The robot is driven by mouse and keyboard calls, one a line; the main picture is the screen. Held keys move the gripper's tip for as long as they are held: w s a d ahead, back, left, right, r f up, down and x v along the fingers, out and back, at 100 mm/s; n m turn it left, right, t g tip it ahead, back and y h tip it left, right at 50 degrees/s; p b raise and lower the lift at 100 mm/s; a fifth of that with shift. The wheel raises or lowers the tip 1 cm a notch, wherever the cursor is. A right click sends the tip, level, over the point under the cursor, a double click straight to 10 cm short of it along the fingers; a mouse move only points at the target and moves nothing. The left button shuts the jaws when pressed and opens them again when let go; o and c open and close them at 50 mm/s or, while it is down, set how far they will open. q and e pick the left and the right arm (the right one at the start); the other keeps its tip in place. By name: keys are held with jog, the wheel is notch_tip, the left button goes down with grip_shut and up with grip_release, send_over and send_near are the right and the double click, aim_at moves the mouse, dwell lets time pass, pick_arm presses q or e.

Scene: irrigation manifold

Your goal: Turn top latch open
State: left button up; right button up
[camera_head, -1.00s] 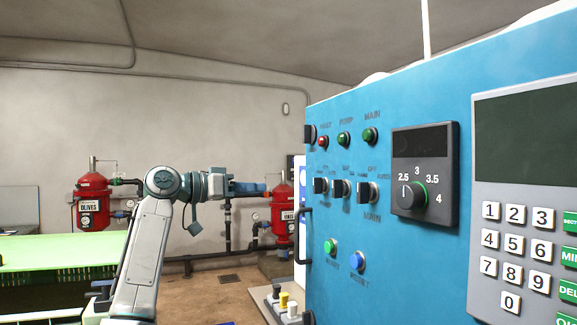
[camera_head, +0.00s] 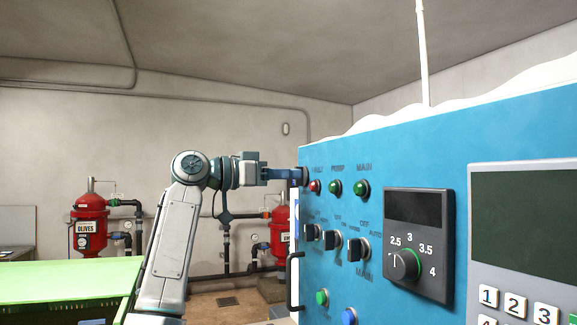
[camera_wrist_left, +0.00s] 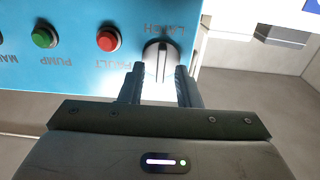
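In the head view the latch (camera_head: 304,179) is at the upper left edge of the blue panel, partly hidden by my gripper. My left gripper (camera_wrist_left: 159,72) is open, one finger on each side of the knob's near part. Whether the fingers touch it, I cannot tell. In the head view my left gripper (camera_head: 293,175) reaches the latch from the left. My right gripper is not in view.
A red lamp (camera_wrist_left: 108,39) and a green lamp (camera_wrist_left: 45,36) sit beside the latch on the blue panel (camera_head: 420,150). Black switches (camera_head: 330,240), a dial (camera_head: 405,264) and a handle (camera_head: 293,280) are below. Red tanks (camera_head: 90,222) stand behind at left.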

pick_arm(q)
jog(key=shift+w+d, duration=0.2)
jog(key=shift+d, duration=0.1)
jog(key=shift+c, duration=0.2)
grip_shut()
jog(key=shift+n, duration=0.4)
jog(key=shift+w+f+n+p, duration=0.1)
jog(key=shift+n+p, duration=0.15)
jog(key=shift+n, duration=4.05)
jog(key=shift+w+f+n+p, duration=0.1)
jog(key=shift+n+p, duration=0.1)
jog(key=shift+n, duration=4.1)
